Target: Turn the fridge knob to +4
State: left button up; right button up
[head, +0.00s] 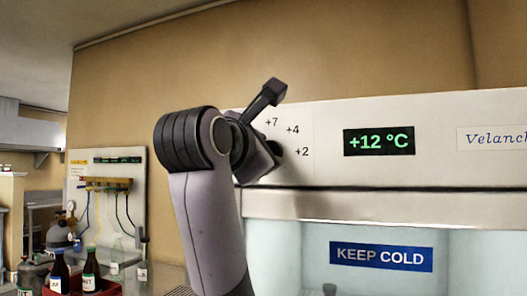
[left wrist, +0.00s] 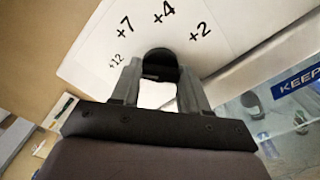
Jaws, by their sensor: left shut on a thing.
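The fridge knob (left wrist: 160,62) is dark and round-topped. It sits on a white dial panel (head: 298,170) marked +2, +4, +7 and +12; the +12 mark shows only in the left wrist view. My left gripper (left wrist: 159,74) is shut on the knob, with one finger on each side. In the head view my left gripper (head: 266,158) is at the dial and hides most of the knob. I cannot make out a pointer on the knob. The fridge display (head: 379,141) reads +12 °C in green. My right gripper is not in view.
A blue KEEP COLD sign (head: 381,256) is on the fridge's glass front below the dial. At the left, dark bottles (head: 59,273) stand in a red crate, near a wall panel (head: 108,205) with hoses. The wall above the fridge is bare.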

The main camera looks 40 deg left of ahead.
pick_arm(q)
jog(key=shift+m+p, duration=0.5)
jog(key=shift+m, duration=7.6)
jog(key=o, duration=1.1)
jog(key=shift+c, duration=0.2)
jog(key=b+v, duration=0.1)
jog(key=v, duration=0.6)
